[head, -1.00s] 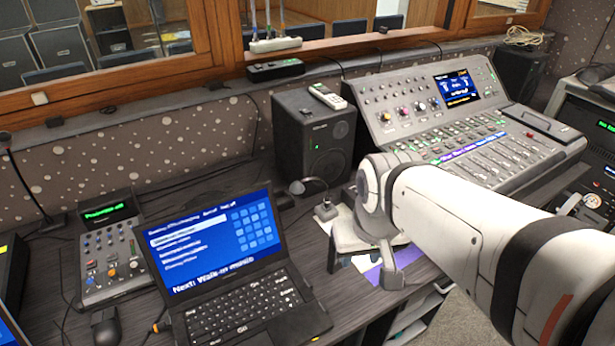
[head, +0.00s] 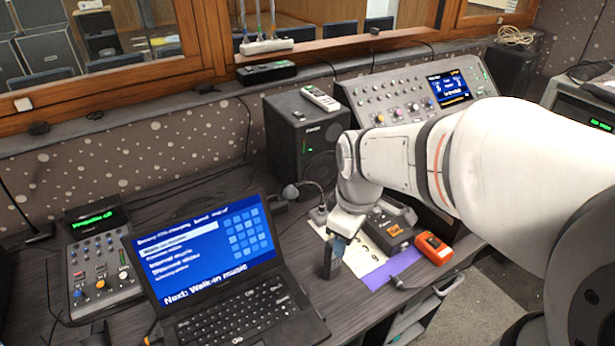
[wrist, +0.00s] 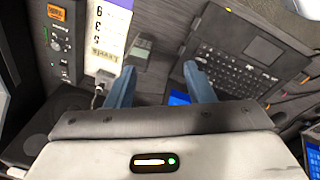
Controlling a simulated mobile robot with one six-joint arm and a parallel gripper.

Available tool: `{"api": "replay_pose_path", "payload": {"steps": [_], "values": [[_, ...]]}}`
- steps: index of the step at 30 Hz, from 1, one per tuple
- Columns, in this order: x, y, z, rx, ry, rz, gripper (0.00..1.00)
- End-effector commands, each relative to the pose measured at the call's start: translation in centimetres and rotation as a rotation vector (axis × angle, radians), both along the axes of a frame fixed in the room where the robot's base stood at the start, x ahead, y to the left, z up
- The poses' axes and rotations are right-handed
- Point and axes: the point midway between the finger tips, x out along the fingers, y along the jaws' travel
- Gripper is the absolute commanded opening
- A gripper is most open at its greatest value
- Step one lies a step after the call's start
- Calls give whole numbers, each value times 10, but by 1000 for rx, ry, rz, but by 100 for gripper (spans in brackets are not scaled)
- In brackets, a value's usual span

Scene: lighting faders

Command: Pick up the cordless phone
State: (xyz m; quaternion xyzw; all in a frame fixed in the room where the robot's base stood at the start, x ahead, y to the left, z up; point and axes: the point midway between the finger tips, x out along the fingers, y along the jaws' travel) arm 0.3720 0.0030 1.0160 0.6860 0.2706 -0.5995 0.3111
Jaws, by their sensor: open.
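A white handset (head: 320,98) with small buttons, which looks like the cordless phone, lies on top of the black speaker (head: 307,135) in the head view. My gripper (head: 335,262) is low over the desk, in front of the speaker and right of the laptop, well apart from the handset. In the wrist view my gripper (wrist: 158,68) shows two blue fingers spread apart, with no object clearly held. A small grey item (wrist: 138,52) shows close to the left finger; I cannot tell what it is. The handset is not clearly seen in the wrist view.
The open laptop (head: 215,255) is left of my gripper. A gooseneck microphone (head: 292,192), a box with an orange label (head: 390,232) and an orange device (head: 433,247) are near. The mixing console (head: 410,98) is behind my arm. Bare desk shows left of the speaker.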

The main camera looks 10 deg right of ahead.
Motion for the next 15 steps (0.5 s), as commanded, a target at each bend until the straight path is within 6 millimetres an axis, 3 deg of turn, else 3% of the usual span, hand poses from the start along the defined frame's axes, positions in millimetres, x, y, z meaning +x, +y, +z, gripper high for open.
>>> {"api": "replay_pose_path", "payload": {"steps": [9, 15], "values": [[58, 2, -50, -65, 83, 719, 48], [81, 3, -76, -77, 112, 1052, 48]]}}
